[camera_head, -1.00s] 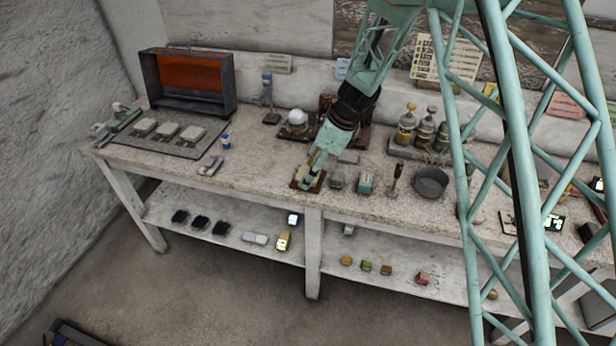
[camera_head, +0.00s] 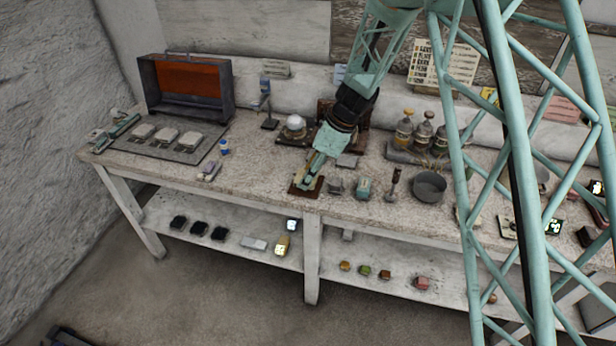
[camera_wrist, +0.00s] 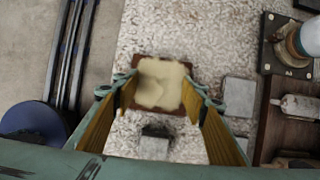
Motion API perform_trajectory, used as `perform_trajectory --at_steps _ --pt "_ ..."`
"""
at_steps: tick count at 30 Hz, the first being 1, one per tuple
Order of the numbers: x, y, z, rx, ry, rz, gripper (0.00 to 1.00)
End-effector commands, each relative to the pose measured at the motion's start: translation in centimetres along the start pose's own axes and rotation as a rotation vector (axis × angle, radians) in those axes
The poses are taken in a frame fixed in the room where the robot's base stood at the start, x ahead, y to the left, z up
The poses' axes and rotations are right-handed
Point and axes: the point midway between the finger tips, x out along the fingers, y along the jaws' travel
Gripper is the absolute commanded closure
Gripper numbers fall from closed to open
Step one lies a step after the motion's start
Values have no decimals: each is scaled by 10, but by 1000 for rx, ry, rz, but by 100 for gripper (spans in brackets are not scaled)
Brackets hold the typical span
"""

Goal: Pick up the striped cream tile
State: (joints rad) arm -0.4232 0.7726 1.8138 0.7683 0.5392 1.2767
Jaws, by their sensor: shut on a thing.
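A cream tile (camera_wrist: 160,84) with faint darker bands lies between my fingers in the wrist view. A brown square board (camera_wrist: 142,66) shows under and around it; I cannot tell whether the tile touches the board. My gripper (camera_wrist: 160,94) is shut on the tile, with a yellow-lined finger at its left and right sides. In the head view my gripper (camera_head: 306,183) points down at the brown board (camera_head: 297,190) near the bench's front edge. The tile is too hidden there to make out.
Right of the board stand a small grey block (camera_head: 335,187), a teal block (camera_head: 363,188) and a grey bowl (camera_head: 429,187). A white sphere on a dark base (camera_head: 294,123) stands behind. Bare bench (camera_head: 258,180) lies to the left.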

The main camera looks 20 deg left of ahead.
Motion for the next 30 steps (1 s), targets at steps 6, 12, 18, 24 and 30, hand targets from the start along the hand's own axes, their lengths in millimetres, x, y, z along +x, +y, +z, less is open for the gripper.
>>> perform_trajectory --at_steps 6,12,18,24,30 --pt "-16 0 7 0 0 -1 74" --pt "-26 5 6 1 0 0 74" --pt "-32 23 -4 2 0 0 74" --pt "-43 52 -22 3 0 0 74" --pt "-55 86 -42 3 0 0 74"
